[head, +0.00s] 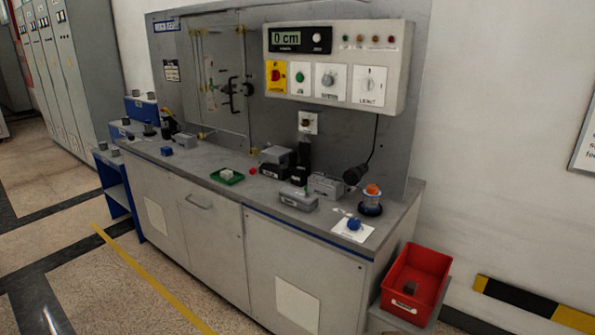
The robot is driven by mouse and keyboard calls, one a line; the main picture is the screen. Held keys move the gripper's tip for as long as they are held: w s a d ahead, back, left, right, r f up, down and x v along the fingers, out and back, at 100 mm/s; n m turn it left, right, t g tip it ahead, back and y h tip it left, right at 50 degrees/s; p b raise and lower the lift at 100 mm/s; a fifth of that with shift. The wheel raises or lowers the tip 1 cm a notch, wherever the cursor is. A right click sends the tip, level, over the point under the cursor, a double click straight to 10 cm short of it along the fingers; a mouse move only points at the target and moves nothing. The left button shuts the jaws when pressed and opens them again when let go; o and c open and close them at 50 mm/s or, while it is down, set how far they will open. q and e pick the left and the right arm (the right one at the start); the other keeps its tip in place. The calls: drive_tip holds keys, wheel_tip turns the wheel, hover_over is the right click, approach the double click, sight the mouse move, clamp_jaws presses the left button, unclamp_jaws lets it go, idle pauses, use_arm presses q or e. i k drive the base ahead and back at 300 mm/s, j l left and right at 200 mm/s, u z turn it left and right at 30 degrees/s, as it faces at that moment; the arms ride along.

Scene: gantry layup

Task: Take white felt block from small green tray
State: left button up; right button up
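The small green tray (238,178) lies on the grey worktop, left of the middle of the bench. A small white block (227,173), which looks like the felt block, rests in the tray. Its surface texture is too small to make out. Neither of my grippers shows in the head view.
The grey bench (270,202) has a control panel (335,65) on its back wall. Grey metal blocks (298,198) and a small red knob (253,171) are right of the tray. A red bin (431,262) stands at the right end. Floor in front is clear.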

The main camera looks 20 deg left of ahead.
sight(227, 174)
drive_tip(key=i+j+z, duration=0.1)
drive_tip(key=j+z, duration=0.25)
drive_tip(key=i+j+z, duration=0.1)
drive_tip(key=z, duration=0.2)
drive_tip(key=j+z, duration=0.85)
drive_tip(key=j, duration=1.25)
drive_tip(key=k+j+z, duration=0.1)
drive_tip(key=j, duration=0.45)
drive_tip(key=k+j, duration=0.1)
drive_tip(key=j, duration=0.45)
drive_tip(key=j+z, duration=0.1)
drive_tip(key=j, duration=0.45)
drive_tip(key=k, duration=0.05)
